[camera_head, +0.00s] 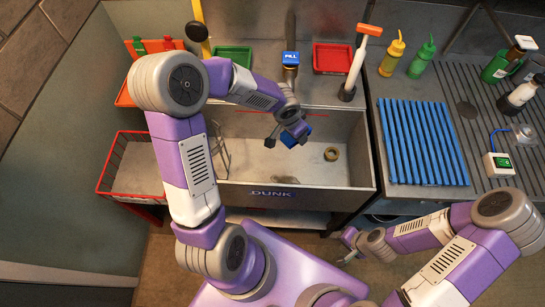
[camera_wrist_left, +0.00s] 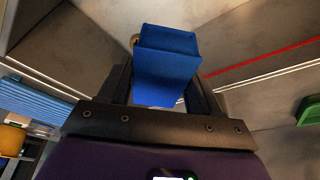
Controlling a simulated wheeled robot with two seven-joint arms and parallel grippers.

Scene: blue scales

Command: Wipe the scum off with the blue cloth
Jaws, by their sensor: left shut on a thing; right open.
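The blue cloth (camera_head: 289,138) is a small folded block held over the sink (camera_head: 225,172), in the sink's right half. My left gripper (camera_head: 288,137) is shut on it; in the left wrist view the cloth (camera_wrist_left: 166,60) sits between the two dark fingers. A faint brownish smear that looks like scum (camera_head: 285,180) lies on the sink floor near the front wall. The cloth is above and behind this smear, apart from it. My right gripper (camera_head: 350,241) is open and empty, low in front of the sink's right side.
A brass ring (camera_head: 332,154) lies in the sink, right of the cloth. A tap (camera_head: 290,75) stands behind the sink, between a green tray (camera_head: 233,56) and a red tray (camera_head: 333,58). A red wire basket (camera_head: 105,180) is left; a blue slatted rack (camera_head: 422,142) and bottles are right.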

